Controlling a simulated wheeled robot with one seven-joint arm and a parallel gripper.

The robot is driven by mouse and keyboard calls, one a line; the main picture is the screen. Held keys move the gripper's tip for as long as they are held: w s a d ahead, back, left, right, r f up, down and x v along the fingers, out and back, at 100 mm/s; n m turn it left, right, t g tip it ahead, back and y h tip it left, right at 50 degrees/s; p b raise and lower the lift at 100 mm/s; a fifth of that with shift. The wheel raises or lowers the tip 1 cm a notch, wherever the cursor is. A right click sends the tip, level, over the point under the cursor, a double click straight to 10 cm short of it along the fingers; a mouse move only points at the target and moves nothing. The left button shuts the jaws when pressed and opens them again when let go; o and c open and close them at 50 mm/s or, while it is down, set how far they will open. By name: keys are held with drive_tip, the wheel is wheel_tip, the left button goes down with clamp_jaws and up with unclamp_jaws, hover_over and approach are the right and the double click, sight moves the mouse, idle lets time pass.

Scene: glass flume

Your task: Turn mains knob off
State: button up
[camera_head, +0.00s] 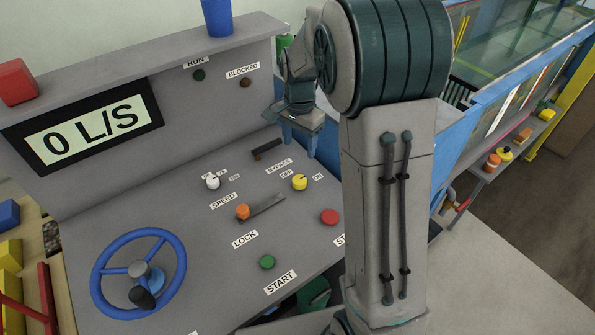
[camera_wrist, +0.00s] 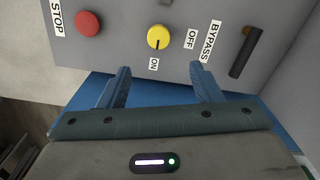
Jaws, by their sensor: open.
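No label reading MAINS is legible on the grey control panel (camera_head: 190,240). A black bar handle with a brownish end (camera_head: 267,149) lies by the panel's back wall; it shows at the upper right of the wrist view (camera_wrist: 240,55). My gripper (camera_head: 300,135) is open and empty above the panel's back right. Its blue fingers (camera_wrist: 161,85) are apart, below the yellow knob in the wrist view, touching neither control as far as I can tell.
A red STOP button (camera_head: 330,217), green START button (camera_head: 267,262), orange LOCK handle (camera_head: 243,212) and white SPEED knob (camera_head: 212,183) share the panel. A blue handwheel (camera_head: 140,272) is at left. The display (camera_head: 92,133) reads 0 L/S. A blue cup (camera_head: 217,18) stands on the ledge.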

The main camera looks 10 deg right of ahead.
sight(300, 179)
wheel_tip(300, 179, down, 13)
drive_tip(key=shift+s+f+p, duration=0.1)
drive_tip(key=shift+p, duration=0.9)
drive_tip(key=c, duration=1)
